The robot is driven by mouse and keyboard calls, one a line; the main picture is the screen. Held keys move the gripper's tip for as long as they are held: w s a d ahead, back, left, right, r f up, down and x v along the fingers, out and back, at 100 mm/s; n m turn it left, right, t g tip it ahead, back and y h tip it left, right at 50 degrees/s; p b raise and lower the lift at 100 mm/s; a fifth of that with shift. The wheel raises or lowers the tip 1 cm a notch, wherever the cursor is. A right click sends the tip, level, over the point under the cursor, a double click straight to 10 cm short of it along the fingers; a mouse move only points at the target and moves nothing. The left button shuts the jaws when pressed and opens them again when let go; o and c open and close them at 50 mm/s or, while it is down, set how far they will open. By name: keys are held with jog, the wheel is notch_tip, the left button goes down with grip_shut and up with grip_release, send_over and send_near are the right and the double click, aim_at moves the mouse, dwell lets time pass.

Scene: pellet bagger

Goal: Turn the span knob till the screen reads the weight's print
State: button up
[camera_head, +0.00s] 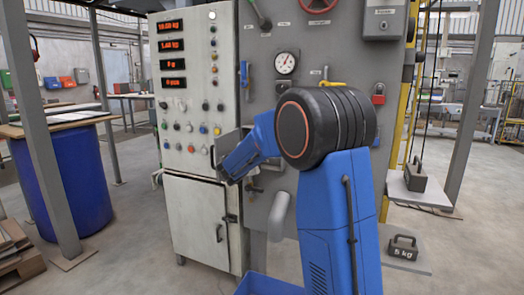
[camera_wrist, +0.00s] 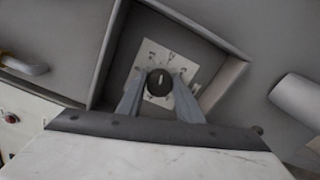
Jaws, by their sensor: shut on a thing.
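The span knob (camera_wrist: 160,82) is a round black knob with a pale mark, on a white dial plate (camera_wrist: 150,58) inside a recessed grey box. My gripper (camera_wrist: 160,90) is shut on it, one finger on each side. In the head view, my blue arm hides the knob and fingertips. The screens (camera_head: 171,45) are stacked red displays on the pale cabinet; the top one seems to read 10.00 kg and the second about 1.48 kg, both small. A dark weight printed "5 kg" (camera_head: 403,248) sits on a low plate. Another dark weight (camera_head: 415,180) is at the pale platform; its print is unreadable.
The recess walls (camera_wrist: 208,28) stand close around my fingers. A pale pipe (camera_wrist: 300,104) is at the right of the wrist view. The cabinet (camera_head: 197,125) carries several buttons and knobs. A blue drum (camera_head: 65,185) stands left, with open floor between.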

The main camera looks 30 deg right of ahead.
jog(key=o, duration=1)
jog(key=v, duration=1.7)
jog(key=shift+s+a+f, duration=0.1)
jog(key=shift+s+a, duration=0.05)
jog(key=shift+s, duration=0.05)
